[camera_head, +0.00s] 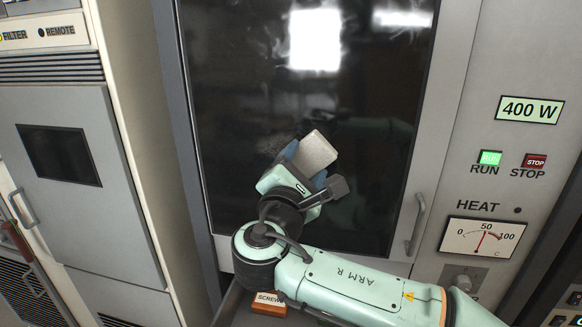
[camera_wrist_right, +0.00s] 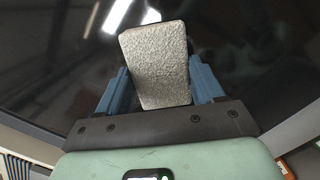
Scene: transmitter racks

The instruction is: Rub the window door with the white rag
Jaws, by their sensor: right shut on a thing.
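The window door (camera_head: 300,200) is a tall dark glass pane in a grey frame, with a handle (camera_head: 416,225) at its lower right. The glass shows smudges and bright reflections. My right gripper (camera_head: 308,161) is in front of the lower middle of the glass, shut on the white rag (camera_head: 317,152), a pale, rough-textured block. In the right wrist view the rag (camera_wrist_right: 156,65) sits between the two blue fingers (camera_wrist_right: 157,88), with the dark glass behind it. I cannot tell whether the rag touches the glass. My left gripper is not in view.
A box labelled SCREW (camera_head: 269,303) lies below the door, under my right arm. On the right is a panel with a green RUN button (camera_head: 490,157), a red STOP button (camera_head: 535,160) and a HEAT gauge (camera_head: 483,237). A grey cabinet (camera_head: 75,180) stands on the left.

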